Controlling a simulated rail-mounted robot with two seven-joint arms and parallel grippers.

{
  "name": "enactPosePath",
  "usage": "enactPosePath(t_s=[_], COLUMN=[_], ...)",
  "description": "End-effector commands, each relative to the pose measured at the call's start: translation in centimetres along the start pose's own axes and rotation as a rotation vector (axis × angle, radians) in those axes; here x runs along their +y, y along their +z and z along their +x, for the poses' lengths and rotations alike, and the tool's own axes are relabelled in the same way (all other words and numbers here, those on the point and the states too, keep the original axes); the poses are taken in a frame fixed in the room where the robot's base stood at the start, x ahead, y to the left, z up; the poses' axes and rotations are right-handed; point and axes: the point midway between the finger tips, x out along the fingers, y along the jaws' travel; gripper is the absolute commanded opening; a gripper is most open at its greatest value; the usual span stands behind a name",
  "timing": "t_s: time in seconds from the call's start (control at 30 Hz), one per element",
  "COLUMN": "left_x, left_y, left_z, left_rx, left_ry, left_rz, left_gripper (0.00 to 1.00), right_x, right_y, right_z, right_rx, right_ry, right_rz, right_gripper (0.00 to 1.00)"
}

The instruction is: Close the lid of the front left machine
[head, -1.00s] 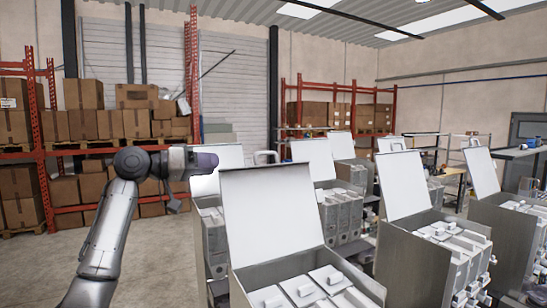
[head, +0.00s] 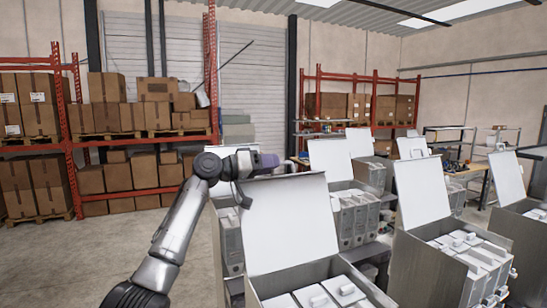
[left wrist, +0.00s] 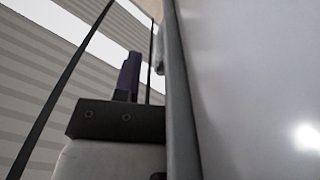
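The front left machine (head: 330,272) is a grey box with its white lid (head: 288,225) standing open and upright, leaning slightly back. Light-coloured compartments with small handles show inside it. My left gripper (head: 270,161) is at the top edge of this lid, on its far side, with its lower part hidden behind the lid. In the left wrist view the lid's white face (left wrist: 250,90) fills the right side, and a dark gripper finger (left wrist: 130,75) stands close to the lid's edge. I cannot tell whether they touch, or whether the gripper is open. My right gripper is out of view.
Another open machine (head: 450,260) stands to the right, with more open-lidded machines (head: 355,215) behind. Orange racks (head: 65,120) with cardboard boxes line the back wall. The floor (head: 80,265) at the left is clear.

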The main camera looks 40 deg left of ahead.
Motion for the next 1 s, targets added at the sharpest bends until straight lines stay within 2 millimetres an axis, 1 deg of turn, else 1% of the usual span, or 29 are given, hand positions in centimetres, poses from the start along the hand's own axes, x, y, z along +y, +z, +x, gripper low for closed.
enactPosePath(t_s=[0.03,0.2,0.53,0.57,0.93,1.0], left_x=[0.18,0.04,0.00,0.00,0.02,0.02], left_y=[-0.16,-0.03,0.06,0.06,0.04,0.03], left_z=[0.50,1.28,1.45,1.45,1.43,1.43], left_rx=[-0.001,0.000,0.000,0.000,0.000,0.000], left_ry=[0.001,-0.001,-0.001,-0.001,0.000,0.000], left_rz=[-0.001,0.000,0.001,0.001,0.001,0.000], left_gripper=[0.38,0.38,0.38,0.36,0.01,0.00], right_x=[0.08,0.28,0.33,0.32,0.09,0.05], right_y=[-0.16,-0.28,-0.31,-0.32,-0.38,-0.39], right_z=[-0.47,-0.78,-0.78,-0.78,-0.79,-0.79], right_rx=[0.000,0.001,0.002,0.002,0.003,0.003], right_ry=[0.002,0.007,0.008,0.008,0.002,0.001], right_rz=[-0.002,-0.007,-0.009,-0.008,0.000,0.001], right_gripper=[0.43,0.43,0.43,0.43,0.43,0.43])
